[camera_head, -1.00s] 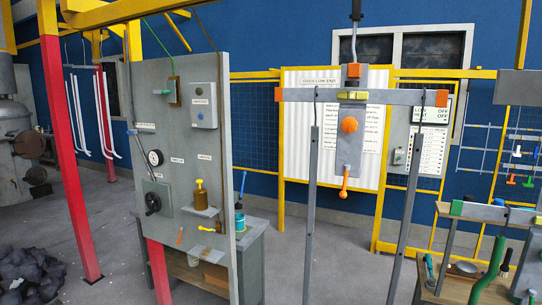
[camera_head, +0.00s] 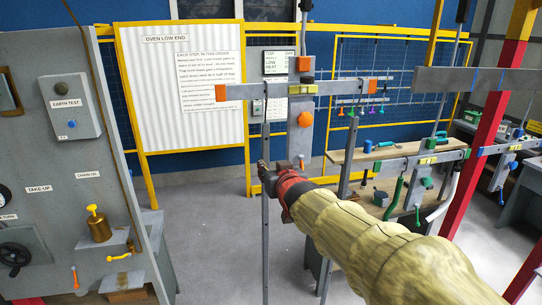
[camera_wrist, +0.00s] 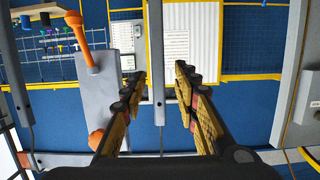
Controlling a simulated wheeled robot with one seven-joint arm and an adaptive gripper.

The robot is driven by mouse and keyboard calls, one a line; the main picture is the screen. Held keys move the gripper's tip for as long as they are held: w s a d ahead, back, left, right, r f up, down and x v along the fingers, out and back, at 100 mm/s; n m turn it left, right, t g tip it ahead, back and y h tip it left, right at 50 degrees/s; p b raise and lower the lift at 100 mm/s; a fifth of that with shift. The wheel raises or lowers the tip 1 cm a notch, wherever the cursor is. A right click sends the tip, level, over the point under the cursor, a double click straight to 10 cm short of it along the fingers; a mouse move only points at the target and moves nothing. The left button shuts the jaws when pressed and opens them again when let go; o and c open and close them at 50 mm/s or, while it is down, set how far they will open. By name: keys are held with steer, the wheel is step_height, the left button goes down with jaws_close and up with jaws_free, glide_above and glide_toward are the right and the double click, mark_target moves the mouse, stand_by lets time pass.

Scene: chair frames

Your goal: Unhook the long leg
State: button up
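A grey crossbar (camera_head: 352,86) with orange ends hangs in front of me, with a yellow clamp (camera_head: 303,89) at its middle. A slim grey left leg (camera_head: 265,240) hangs from it by a thin rod, and a similar right leg (camera_head: 345,150) hangs to the right. Both lower ends are cut off or hidden, so I cannot compare lengths. My gripper (camera_head: 264,172) is at the left leg's upper part. In the wrist view my gripper (camera_wrist: 157,82) is open, with the left leg (camera_wrist: 156,45) upright in line with the gap between its fingers. Contact is not visible.
A grey plate (camera_head: 301,135) with orange knobs hangs behind the crossbar. A grey control panel (camera_head: 40,140) stands at left, with a yellow-topped bottle (camera_head: 98,225) on its shelf. A workbench (camera_head: 385,155) and more hanging frames are at right. Open floor (camera_head: 210,230) lies left of the leg.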

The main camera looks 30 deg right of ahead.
mark_target(266, 160)
steer(key=shift+w+d+f, duration=0.1)
steer(key=shift+w+d, duration=0.3)
steer(key=shift+w, duration=0.1)
steer(key=x, duration=0.7)
steer(key=shift+a, duration=0.1)
steer(key=shift+c, duration=0.7)
steer(key=shift+s, duration=0.2)
steer(key=shift+c, duration=1.3)
steer(key=shift+w, duration=0.1)
jaws_close()
